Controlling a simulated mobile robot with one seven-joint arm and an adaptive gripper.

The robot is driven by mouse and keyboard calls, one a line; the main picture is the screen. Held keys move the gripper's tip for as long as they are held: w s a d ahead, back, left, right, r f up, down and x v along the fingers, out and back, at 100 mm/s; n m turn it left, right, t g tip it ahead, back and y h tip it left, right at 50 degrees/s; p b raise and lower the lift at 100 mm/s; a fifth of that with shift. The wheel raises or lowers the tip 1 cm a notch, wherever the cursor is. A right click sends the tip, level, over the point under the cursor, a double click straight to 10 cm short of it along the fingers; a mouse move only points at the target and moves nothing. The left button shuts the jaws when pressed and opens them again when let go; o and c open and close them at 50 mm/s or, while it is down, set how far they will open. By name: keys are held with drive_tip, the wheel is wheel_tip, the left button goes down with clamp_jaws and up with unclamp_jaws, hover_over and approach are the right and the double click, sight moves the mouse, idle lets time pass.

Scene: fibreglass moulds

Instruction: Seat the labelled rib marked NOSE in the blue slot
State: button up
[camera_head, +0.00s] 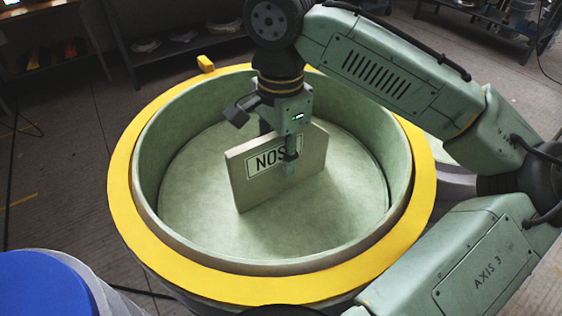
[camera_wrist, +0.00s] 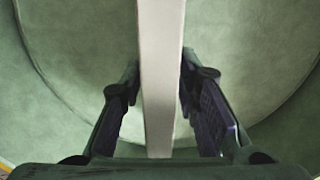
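The rib (camera_head: 238,180) is a flat grey-beige panel with a white label; "NOS" is readable and my gripper covers the rest. It is roughly upright inside the round green mould (camera_head: 195,215). I cannot tell whether its lower edge touches the mould floor. My gripper (camera_head: 290,160) points down over its upper edge. In the wrist view the rib's pale edge (camera_wrist: 162,60) runs between the two fingers of my gripper (camera_wrist: 160,80), which press close on both sides. No blue slot shows in either view.
A yellow flange (camera_head: 135,225) rings the mould, with a small yellow block (camera_head: 205,64) at its back. A blue round top (camera_head: 45,285) stands at lower left. Shelves (camera_head: 165,45) stand behind. The mould wall surrounds the rib, with open floor to its left and front.

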clamp_jaws()
drive_tip(key=shift+r, duration=0.1)
idle(0.5)
